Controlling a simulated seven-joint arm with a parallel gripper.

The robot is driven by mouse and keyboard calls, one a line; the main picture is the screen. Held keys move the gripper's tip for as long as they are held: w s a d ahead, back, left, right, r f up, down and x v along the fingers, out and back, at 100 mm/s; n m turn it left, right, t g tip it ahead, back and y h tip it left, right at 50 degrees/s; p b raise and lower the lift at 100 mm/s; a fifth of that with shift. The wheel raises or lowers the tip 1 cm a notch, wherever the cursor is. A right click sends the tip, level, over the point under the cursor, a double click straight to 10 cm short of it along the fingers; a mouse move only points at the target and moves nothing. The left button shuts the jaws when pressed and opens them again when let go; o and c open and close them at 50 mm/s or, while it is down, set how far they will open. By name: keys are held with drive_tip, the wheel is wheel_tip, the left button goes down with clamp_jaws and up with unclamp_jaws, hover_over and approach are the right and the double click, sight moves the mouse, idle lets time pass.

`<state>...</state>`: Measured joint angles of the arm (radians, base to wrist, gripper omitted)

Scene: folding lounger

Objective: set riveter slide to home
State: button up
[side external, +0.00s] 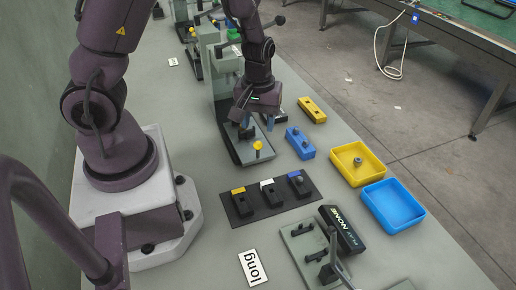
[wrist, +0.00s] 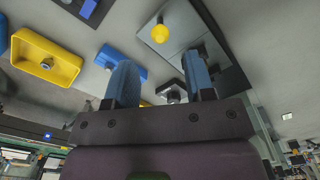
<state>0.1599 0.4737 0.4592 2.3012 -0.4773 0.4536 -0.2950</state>
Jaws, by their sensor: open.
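The riveter (side external: 222,62) is a pale grey-green machine standing on the bench behind my gripper. At its base is a flat slide plate (side external: 240,154) with an upright yellow knob (side external: 258,145). The yellow knob also shows in the wrist view (wrist: 160,33), ahead of and apart from the fingertips. My gripper (side external: 258,123) points down over the riveter base, close to the knob. In the wrist view its two blue fingers (wrist: 160,72) are spread apart with nothing held between them. My wrist hides part of the riveter's lower front.
A blue block (side external: 300,143) and a yellow block (side external: 312,109) lie right of the riveter.

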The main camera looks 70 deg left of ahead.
sight(258, 149)
wheel_tip(258, 149, down, 9)
idle(0.3)
clamp_jaws()
drive_tip(key=shift+a, duration=0.1)
